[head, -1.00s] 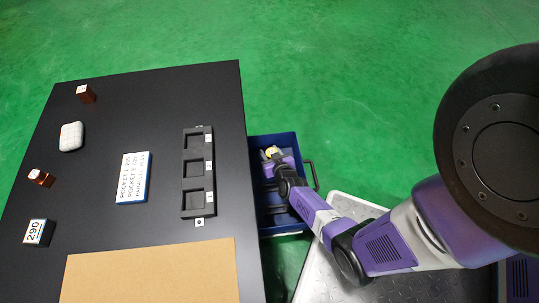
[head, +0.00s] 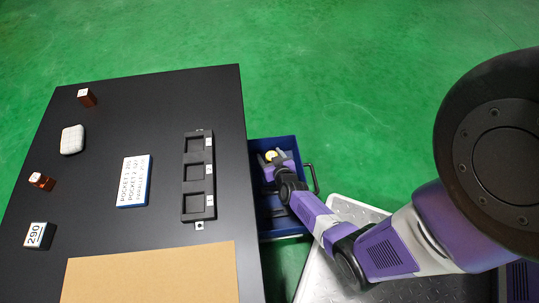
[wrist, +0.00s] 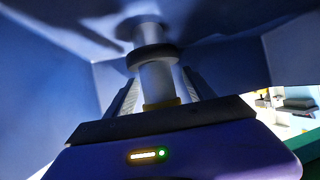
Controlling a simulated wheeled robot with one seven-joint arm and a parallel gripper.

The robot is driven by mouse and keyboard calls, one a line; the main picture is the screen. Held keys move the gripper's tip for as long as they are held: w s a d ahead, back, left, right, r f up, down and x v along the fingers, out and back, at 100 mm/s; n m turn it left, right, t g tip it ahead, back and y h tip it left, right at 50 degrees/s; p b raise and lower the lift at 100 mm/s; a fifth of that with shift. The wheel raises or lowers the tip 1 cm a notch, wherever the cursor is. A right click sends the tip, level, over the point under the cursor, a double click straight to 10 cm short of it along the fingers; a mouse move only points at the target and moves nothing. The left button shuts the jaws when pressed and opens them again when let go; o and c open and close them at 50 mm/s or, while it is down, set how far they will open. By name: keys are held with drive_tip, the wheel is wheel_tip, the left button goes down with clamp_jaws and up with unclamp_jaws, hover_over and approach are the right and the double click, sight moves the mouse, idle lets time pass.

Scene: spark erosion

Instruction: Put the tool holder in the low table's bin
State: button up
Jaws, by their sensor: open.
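The tool holder (wrist: 157,75) shows in the wrist view as a silver shaft with a dark collar and a brass-coloured near end. It stands between the two fingers of my gripper (wrist: 158,88), which is open around it. In the head view, the yellowish end of the tool holder (head: 271,156) shows between the spread fingers of my gripper (head: 273,157), inside an open blue drawer (head: 292,141). Whether a finger touches the holder cannot be told. I cannot make out the low table's bin in either view.
The drawer's walls stand close around my gripper. The black table (head: 110,120) beside it bears a three-pocket rack (head: 199,190), a label block (head: 134,180), a 290 block (head: 38,235), a white rounded item (head: 72,140), two brown blocks and a tan board (head: 150,275).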

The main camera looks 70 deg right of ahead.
drive_tip(key=s+a+r+n+t+y+p, duration=0.25)
drive_tip(key=s+a+r, duration=0.25)
drive_tip(key=a+r, duration=0.5)
drive_tip(key=s+a+r+n+t+y+p, duration=0.1)
drive_tip(key=s+a+r+p, duration=0.2)
drive_tip(key=s+a+r, duration=0.65)
drive_tip(key=s+a+r+n+t+y, duration=0.1)
drive_tip(key=a+r, duration=0.5)
drive_tip(key=r, duration=0.6)
drive_tip(key=s+a+r+n+t+y, duration=0.1)
drive_tip(key=a+r+n+y, duration=0.3)
drive_tip(key=r, duration=0.9)
drive_tip(key=shift+s+a+r+n+t, duration=0.2)
drive_tip(key=shift+a+n+t, duration=0.25)
drive_tip(key=shift+a, duration=0.4)
drive_tip(key=shift+y, duration=0.25)
